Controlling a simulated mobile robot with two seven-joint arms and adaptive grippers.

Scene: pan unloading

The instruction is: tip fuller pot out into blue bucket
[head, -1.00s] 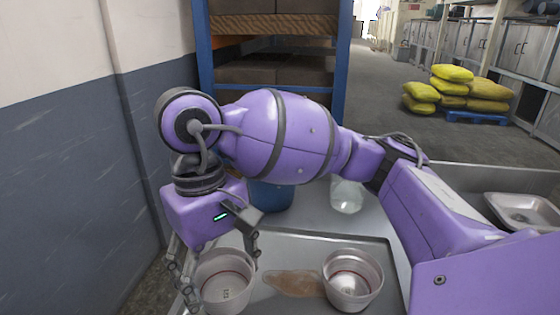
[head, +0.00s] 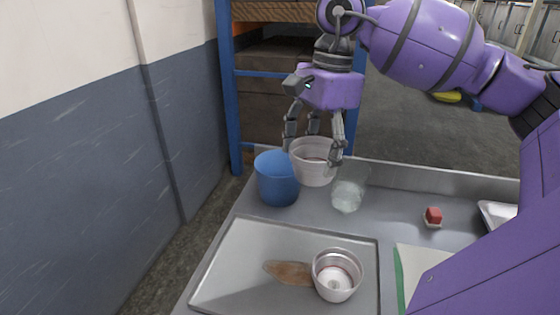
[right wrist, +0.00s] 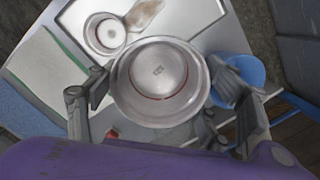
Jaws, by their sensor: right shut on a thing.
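My right gripper (head: 313,148) is shut on a light metal pot (head: 314,172), its fingers around the rim. It holds the pot up, roughly upright, just right of the blue bucket (head: 277,182). In the right wrist view the held pot (right wrist: 158,112) shows its inside, with a reddish line round the wall and a small mark on the bottom. The bucket (right wrist: 243,72) is partly behind a finger there. A second similar pot (head: 336,277) stands on the metal tray (head: 225,265); it also shows in the right wrist view (right wrist: 105,34). My left gripper is not in view.
A clear container (head: 348,194) stands right of the bucket, close to the held pot. A brown spill-like patch (head: 287,272) lies on the tray. A small red object (head: 433,217) and a green-edged mat (head: 418,265) are to the right. A shelf rack (head: 228,90) stands behind.

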